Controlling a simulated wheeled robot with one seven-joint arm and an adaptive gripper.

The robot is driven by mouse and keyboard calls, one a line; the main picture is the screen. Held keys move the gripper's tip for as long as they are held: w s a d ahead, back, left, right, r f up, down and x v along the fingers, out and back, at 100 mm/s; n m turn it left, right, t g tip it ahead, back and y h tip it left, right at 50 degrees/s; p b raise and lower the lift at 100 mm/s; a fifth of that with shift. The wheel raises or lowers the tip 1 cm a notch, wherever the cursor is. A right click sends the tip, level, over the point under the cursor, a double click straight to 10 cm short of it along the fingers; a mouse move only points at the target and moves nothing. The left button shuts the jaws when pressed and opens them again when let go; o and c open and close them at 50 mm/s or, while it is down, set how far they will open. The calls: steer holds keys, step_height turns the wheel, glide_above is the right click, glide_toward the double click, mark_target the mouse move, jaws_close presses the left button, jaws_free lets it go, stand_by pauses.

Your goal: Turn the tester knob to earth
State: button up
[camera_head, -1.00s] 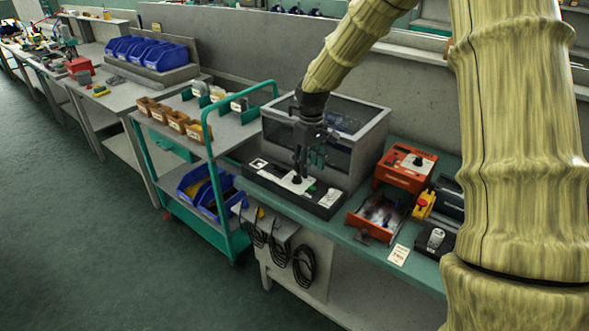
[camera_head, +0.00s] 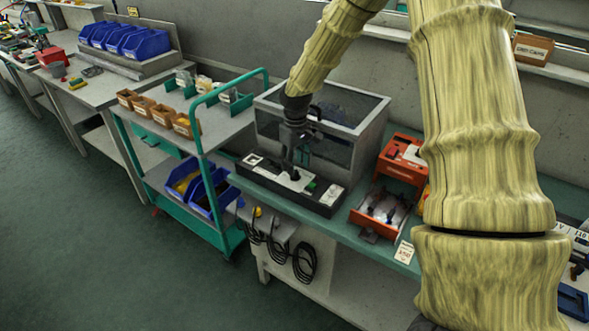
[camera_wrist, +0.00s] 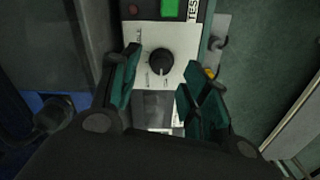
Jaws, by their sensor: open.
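The tester (camera_head: 326,200) is a long dark box with a pale top panel on the green bench. In the wrist view its white panel (camera_wrist: 178,38) shows a round black knob (camera_wrist: 159,62) with a pointer and small markings around it, too small to read. A green block and part of the word "TES" show on the panel's far end. My gripper (camera_wrist: 158,76) is open, its green fingers on either side of the knob. I cannot tell whether they touch it. In the head view my gripper (camera_head: 289,165) points down over the panel and partly hides the knob.
A clear-sided case (camera_head: 350,125) stands right behind the tester. An orange unit (camera_head: 402,160) and an open tray of parts (camera_head: 383,210) are to the right. A green trolley (camera_head: 207,150) stands to the left. Black cables (camera_head: 303,262) hang below the bench front.

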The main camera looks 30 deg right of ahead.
mark_target(296, 172)
steer(key=shift+f, duration=1.8)
jaws_close()
